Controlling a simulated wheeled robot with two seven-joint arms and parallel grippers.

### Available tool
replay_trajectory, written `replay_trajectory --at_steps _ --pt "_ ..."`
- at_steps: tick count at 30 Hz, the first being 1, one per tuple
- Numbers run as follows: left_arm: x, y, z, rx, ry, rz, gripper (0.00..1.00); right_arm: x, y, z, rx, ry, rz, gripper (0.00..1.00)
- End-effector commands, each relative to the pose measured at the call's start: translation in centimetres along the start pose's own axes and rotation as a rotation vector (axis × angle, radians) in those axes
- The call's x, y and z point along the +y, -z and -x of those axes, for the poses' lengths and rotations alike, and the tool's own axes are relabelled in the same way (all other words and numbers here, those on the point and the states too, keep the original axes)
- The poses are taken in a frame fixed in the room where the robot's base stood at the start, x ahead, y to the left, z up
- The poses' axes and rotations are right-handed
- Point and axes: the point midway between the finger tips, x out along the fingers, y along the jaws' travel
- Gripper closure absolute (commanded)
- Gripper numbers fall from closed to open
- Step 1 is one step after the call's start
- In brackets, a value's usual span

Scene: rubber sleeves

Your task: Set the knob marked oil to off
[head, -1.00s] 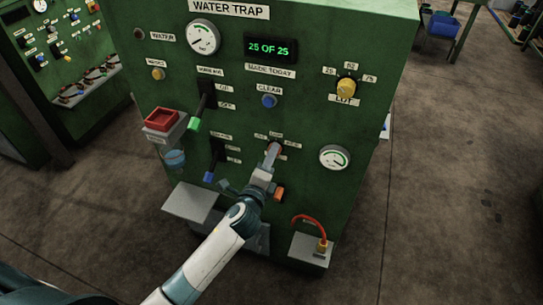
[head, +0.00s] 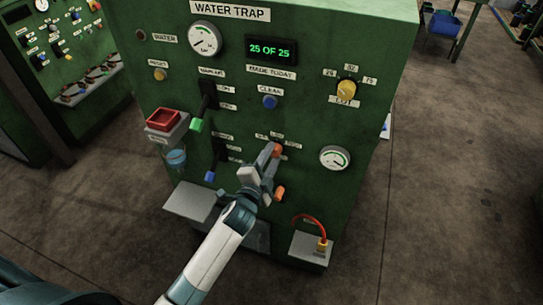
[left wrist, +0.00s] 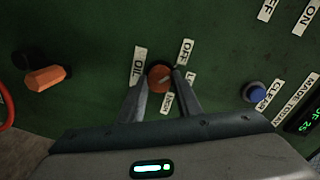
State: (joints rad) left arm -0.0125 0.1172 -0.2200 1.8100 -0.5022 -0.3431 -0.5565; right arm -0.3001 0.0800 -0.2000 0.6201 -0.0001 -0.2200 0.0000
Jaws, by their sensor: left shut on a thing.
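The oil knob (left wrist: 160,77) is a round orange knob on the green panel, with the labels OIL, OFF, LOW and HIGH around it. In the head view the oil knob (head: 277,149) shows at the tip of my left gripper (head: 270,158). In the left wrist view my left gripper (left wrist: 164,82) has one finger on each side of the knob and is shut on it. The OFF label (left wrist: 185,52) and the OIL label (left wrist: 138,66) are readable. I cannot tell surely which label the knob points to. My right gripper is out of view.
Another orange knob (head: 280,193) sits just below my gripper. A blue CLEAR button (head: 269,102) is above. A shelf with a red hose (head: 312,222) juts out lower right.

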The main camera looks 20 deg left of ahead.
Motion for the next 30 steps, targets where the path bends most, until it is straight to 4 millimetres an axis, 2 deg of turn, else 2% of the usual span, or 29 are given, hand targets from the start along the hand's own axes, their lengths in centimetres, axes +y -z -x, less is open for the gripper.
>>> replay_trajectory --at_steps 11,12,14,25,30 --pt "0.1 -0.1 0.0 -0.001 -0.002 0.008 0.91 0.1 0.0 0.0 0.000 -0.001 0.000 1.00" --pt "0.1 -0.1 0.0 -0.001 -0.002 0.008 0.64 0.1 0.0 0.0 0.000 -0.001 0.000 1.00" --pt "0.1 -0.1 0.0 -0.001 -0.002 0.008 0.50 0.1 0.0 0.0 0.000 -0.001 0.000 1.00" --pt "0.1 0.0 0.1 0.000 -0.001 0.007 0.50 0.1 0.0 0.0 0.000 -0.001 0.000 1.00" --pt "0.2 -0.1 1.1 0.000 -0.001 0.006 0.50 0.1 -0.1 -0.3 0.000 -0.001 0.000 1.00"
